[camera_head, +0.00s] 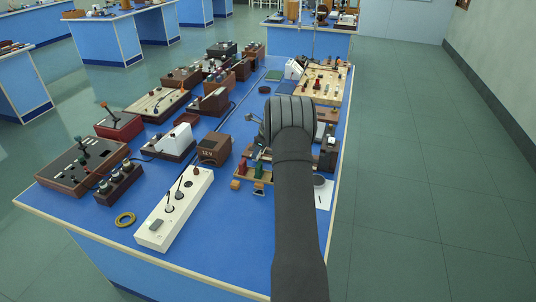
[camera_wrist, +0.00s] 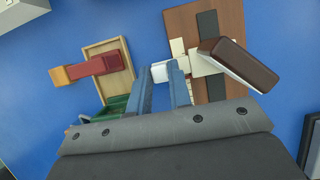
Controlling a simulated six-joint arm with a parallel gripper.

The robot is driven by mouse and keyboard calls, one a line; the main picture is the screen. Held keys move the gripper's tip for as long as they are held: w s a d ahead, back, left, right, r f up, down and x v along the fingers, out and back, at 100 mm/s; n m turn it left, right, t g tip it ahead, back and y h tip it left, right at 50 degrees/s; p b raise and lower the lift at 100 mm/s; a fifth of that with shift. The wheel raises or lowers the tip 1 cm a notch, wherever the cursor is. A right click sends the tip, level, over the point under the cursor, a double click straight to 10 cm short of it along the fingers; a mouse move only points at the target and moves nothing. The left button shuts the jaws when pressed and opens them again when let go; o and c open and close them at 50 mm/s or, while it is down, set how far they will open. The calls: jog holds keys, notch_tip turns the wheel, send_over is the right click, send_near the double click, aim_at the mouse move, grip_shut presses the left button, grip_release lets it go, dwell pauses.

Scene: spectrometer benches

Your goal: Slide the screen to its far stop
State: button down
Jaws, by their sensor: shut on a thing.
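In the wrist view, my gripper (camera_wrist: 161,75) has its two blue fingers on either side of a small white piece (camera_wrist: 159,71) and is shut on it. The piece is at the left edge of a brown wooden board (camera_wrist: 183,24). A pale plate (camera_wrist: 203,66) and a dark brown block with a pale edge (camera_wrist: 239,63) lie to its right, over the board. I cannot tell for sure which part is the screen or how the white piece joins it. In the head view my dark arm hides the fingers and most of this apparatus.
A wooden tray (camera_wrist: 124,52) with a red and yellow piece (camera_wrist: 94,67) and a green piece (camera_wrist: 117,106) is close on the left. In the head view, a white box with switches (camera_head: 152,232) and several instruments crowd the blue bench (camera_head: 115,240). The floor on the right is clear.

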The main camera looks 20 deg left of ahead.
jog(key=shift+a, duration=1.3)
jog(key=shift+r, duration=0.1)
jog(key=c, duration=1.3)
grip_release()
jog(key=shift+a, duration=0.1)
jog(key=v, duration=1.7)
jog(key=shift+d+r, duration=0.1)
jog(key=shift+d, duration=0.15)
